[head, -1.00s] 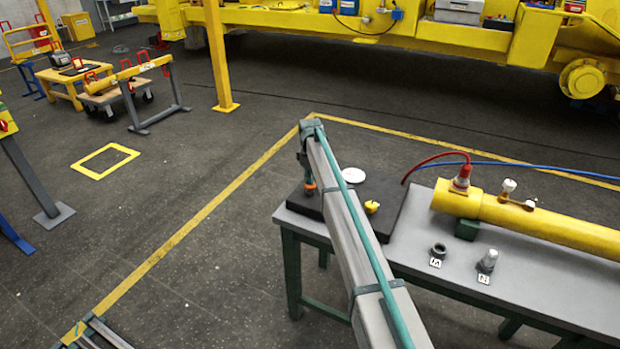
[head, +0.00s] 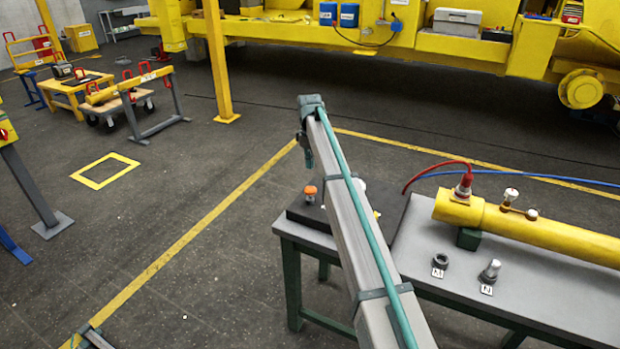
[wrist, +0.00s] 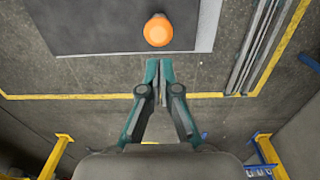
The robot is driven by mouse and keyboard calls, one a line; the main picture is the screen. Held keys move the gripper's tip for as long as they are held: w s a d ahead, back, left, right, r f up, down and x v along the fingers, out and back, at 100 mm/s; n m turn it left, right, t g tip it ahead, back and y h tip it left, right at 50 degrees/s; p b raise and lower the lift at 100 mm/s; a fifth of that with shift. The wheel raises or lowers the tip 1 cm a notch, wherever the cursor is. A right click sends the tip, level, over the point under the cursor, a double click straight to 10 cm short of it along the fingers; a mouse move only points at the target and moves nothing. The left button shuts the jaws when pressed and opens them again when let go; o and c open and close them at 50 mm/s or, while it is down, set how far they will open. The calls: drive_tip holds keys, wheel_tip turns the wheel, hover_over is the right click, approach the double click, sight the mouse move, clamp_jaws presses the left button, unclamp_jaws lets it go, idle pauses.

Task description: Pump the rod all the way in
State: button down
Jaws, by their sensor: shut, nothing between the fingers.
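An orange knob (head: 310,190) stands on a black plate (head: 305,216) at the bench's left end. It also shows in the wrist view (wrist: 158,30), just beyond my fingertips. My gripper (head: 308,160) is above the knob and apart from it. In the wrist view my gripper (wrist: 158,64) has its fingertips together, with nothing between them. A yellow cylinder (head: 540,230) lies on a green block on the bench, its right end out of frame. I cannot make out a rod in any view.
The grey bench (head: 440,225) carries a dark ring (head: 441,260) and a small metal fitting (head: 490,270) with labels. A red hose (head: 430,172) and a blue hose (head: 540,176) run behind. My arm hides part of the black plate. The floor left of the bench is clear.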

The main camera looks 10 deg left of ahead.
drive_tip(key=shift+r, duration=1.05)
drive_tip(key=shift+f, duration=0.1)
